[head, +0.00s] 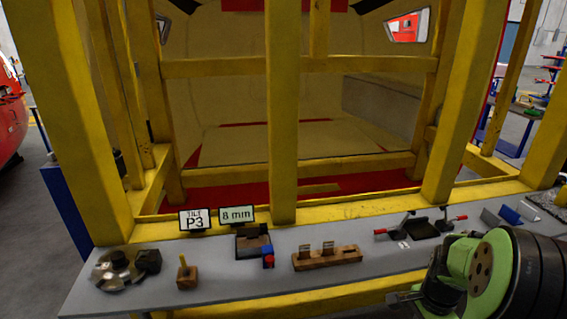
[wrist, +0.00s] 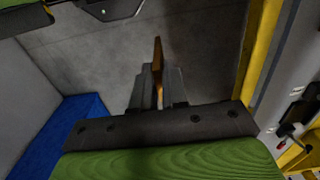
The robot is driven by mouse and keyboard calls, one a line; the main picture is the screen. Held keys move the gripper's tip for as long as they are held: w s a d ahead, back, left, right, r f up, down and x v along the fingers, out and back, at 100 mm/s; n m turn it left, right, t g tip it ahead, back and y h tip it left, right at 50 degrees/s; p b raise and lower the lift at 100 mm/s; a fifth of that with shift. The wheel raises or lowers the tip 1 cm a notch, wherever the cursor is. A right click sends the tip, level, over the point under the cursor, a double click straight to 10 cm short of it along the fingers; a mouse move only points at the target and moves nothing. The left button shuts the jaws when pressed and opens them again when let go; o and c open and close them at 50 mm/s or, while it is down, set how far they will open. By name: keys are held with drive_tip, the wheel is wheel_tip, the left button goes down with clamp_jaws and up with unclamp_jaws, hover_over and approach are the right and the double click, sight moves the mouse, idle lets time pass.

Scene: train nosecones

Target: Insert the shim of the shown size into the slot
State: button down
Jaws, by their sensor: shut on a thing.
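My gripper (wrist: 157,88) is shut on a thin orange-brown plate, seemingly a shim (wrist: 158,58), which sticks out past the fingertips in the wrist view. In the head view my gripper (head: 405,297) is at the lower right, low by the bench's front edge and apart from the fixtures; the held shim cannot be made out there. A small sign (head: 237,214) reads "8 mm". A wooden rack (head: 327,258) at bench centre holds a few upright pale pieces. A dark block with a brown recess (head: 253,246) stands below the sign; I cannot tell whether it has the slot.
The front strip is mostly clear.

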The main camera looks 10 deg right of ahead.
drive_tip(key=shift+s+a+f, duration=0.15)
drive_tip(key=shift+s+a, duration=0.05)
drive_tip(key=shift+w+a+f+n, duration=0.1)
drive_tip(key=shift+a+n, duration=0.15)
drive_tip(key=shift+n, duration=0.25)
drive_tip(key=w+a+f+n, duration=0.5)
drive_tip(key=a+f+n, duration=0.2)
drive_tip(key=a+n, duration=0.1)
drive_tip(key=w+a+f+n, duration=0.5)
drive_tip(key=a+f+n, duration=0.2)
drive_tip(key=a, duration=0.4)
drive_tip(key=shift+w+f+n+b, duration=0.2)
drive_tip(key=shift+w+n+b, duration=0.1)
drive_tip(key=shift+n, duration=0.5)
